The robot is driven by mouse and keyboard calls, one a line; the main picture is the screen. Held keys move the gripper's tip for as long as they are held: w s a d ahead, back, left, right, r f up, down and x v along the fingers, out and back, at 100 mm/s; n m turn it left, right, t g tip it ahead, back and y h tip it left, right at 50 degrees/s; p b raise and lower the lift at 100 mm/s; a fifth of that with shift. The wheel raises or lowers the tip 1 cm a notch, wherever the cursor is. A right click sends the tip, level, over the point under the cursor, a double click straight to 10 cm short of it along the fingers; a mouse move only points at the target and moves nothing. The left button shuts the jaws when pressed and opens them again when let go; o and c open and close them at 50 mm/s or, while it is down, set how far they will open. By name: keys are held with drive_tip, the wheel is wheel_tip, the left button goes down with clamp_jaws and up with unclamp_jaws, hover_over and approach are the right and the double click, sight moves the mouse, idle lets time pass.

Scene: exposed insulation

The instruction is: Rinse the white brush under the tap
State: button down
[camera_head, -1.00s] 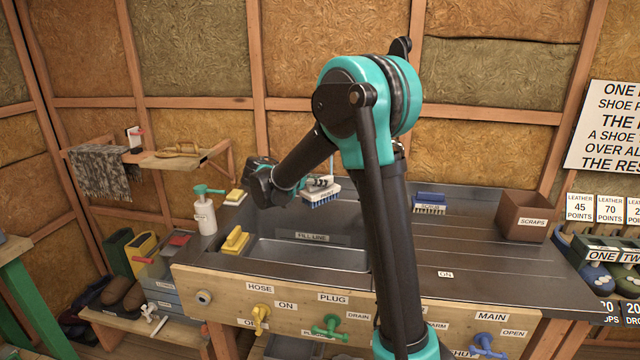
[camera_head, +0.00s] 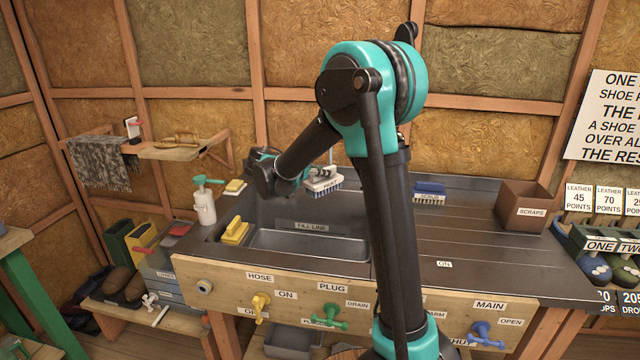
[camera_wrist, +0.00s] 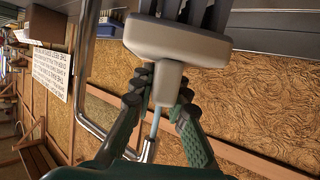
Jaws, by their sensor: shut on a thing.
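The white brush (camera_head: 325,182) is over the back of the sink (camera_head: 310,242), bristles down. My gripper (camera_head: 298,181) is beside it, left of the brush head. In the wrist view, my gripper (camera_wrist: 158,100) is shut on the stem of the white brush (camera_wrist: 178,42). The metal tap (camera_wrist: 84,85) curves around there, its outlet close to the fingers. A thin pale blue strip (camera_wrist: 155,122) runs from the outlet towards the brush stem; I cannot tell if it is water. The blue MAIN handle (camera_head: 487,335) is at the front right.
A yellow block (camera_head: 235,230) sits on the sink's left rim, near a soap bottle (camera_head: 205,205). A blue-backed brush (camera_head: 429,190) and a brown SCRAPS box (camera_head: 527,207) stand on the drainboard. Yellow (camera_head: 260,306) and green (camera_head: 330,316) handles are on the front panel.

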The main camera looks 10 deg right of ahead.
drive_tip(key=shift+a, duration=0.25)
drive_tip(key=shift+w+a, duration=0.15)
drive_tip(key=shift+a, duration=0.15)
drive_tip(key=shift+d, duration=0.1)
drive_tip(key=shift+d, duration=0.45)
drive_tip(key=shift+a, duration=0.2)
idle(0.4)
drive_tip(key=shift+a, duration=0.35)
drive_tip(key=shift+s+a, duration=0.35)
drive_tip(key=shift+s, duration=0.95)
drive_tip(key=shift+s+a, duration=0.4)
drive_tip(key=shift+s, duration=0.85)
drive_tip(key=shift+s+a, duration=0.35)
drive_tip(key=shift+s, duration=0.95)
